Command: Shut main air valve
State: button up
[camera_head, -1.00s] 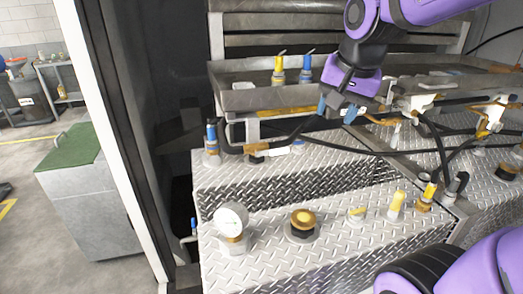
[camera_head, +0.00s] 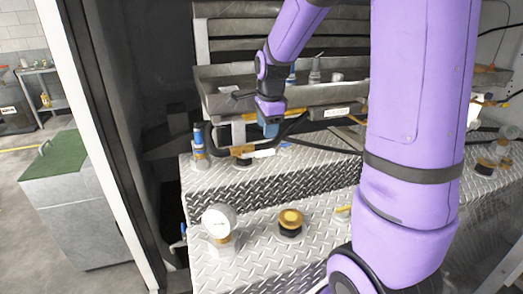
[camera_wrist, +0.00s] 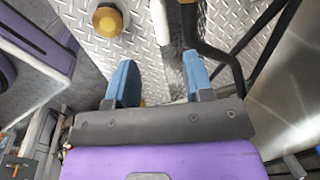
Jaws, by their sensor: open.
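An orange valve fitting with a white lever-like bar (camera_head: 264,153) lies on the upper diamond-plate step; I take it for the main air valve, but no label is readable. My gripper (camera_head: 269,129) points down just above and beside this bar. In the wrist view my gripper's two blue fingers (camera_wrist: 156,82) are apart with nothing gripped between them. A white bar (camera_wrist: 161,22) shows beyond the fingertips, roughly in line with the gap. The valve body is partly hidden, and I cannot tell whether a finger touches it.
A black hose (camera_wrist: 213,48) curves close by the right finger. A pressure gauge (camera_head: 219,219) and a gold-capped fitting (camera_head: 291,219) stand on the lower step. A blue-topped fitting (camera_head: 198,146) stands left of the valve. A metal tray (camera_head: 222,102) is behind; my arm hides the right side.

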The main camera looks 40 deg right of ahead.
aim_at(258, 154)
jog(key=f, duration=0.3)
jog(key=w+f, duration=0.1)
jog(key=f, duration=0.2)
jog(key=w+f, duration=0.1)
jog(key=f, duration=0.2)
jog(key=shift+d, duration=0.4)
grip_shut()
